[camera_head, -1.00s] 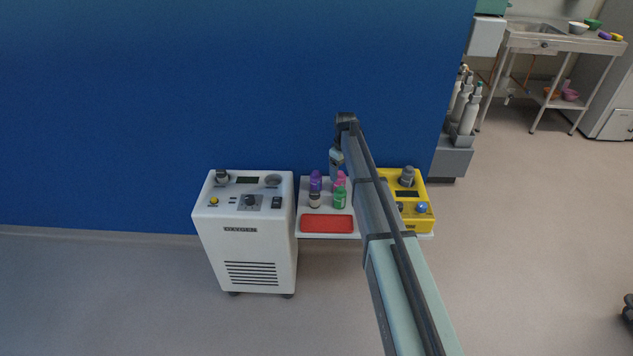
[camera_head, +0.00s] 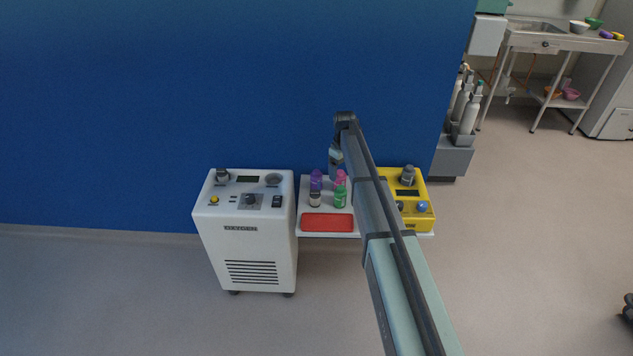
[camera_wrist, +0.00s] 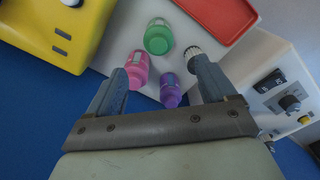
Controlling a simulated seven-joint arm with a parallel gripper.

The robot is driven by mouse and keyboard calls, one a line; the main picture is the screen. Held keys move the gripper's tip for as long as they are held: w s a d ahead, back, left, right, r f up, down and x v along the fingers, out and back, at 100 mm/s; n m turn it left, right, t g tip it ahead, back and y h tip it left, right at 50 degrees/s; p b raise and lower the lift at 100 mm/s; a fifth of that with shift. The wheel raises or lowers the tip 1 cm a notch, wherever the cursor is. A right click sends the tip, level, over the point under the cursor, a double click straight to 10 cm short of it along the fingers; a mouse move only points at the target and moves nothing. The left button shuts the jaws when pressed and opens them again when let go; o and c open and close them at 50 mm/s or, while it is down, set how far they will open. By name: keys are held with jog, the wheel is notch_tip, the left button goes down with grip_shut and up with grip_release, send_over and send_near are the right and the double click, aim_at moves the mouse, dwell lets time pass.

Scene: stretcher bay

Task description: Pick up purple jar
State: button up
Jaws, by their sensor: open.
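The purple jar (camera_head: 316,180) stands upright at the back left of the jar group on a small white table (camera_head: 305,210). My gripper (camera_wrist: 158,70) is empty and seen from above the jars. In the head view my gripper (camera_head: 335,163) is partly hidden by my arm, behind and above the jars. Its exact height over the purple jar cannot be told.
A pink jar (camera_wrist: 137,68), green jar (camera_wrist: 158,38) and white jar with a dark cap (camera_head: 315,199) stand close by. A red tray (camera_head: 327,222) lies in front. A white oxygen unit (camera_head: 245,225) and yellow device (camera_head: 417,217) flank them; a blue wall (camera_head: 200,100) is behind.

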aim_at(316, 171)
jog(key=w+a+r+n+y, duration=0.1)
jog(key=w+a+r+n, duration=0.1)
jog(key=w+a+n, duration=0.7)
jog(key=f, duration=0.2)
jog(key=f+m, duration=0.1)
jog(key=f, duration=0.2)
jog(key=w+f+m, duration=0.1)
jog(key=f, duration=0.2)
jog(key=shift+s+a+f, duration=0.15)
jog(key=shift+a+f, duration=0.05)
jog(key=shift+f, duration=1.2)
jog(key=shift+s+a+f, duration=0.15)
jog(key=shift+f, duration=1.25)
jog(key=c, duration=1.2)
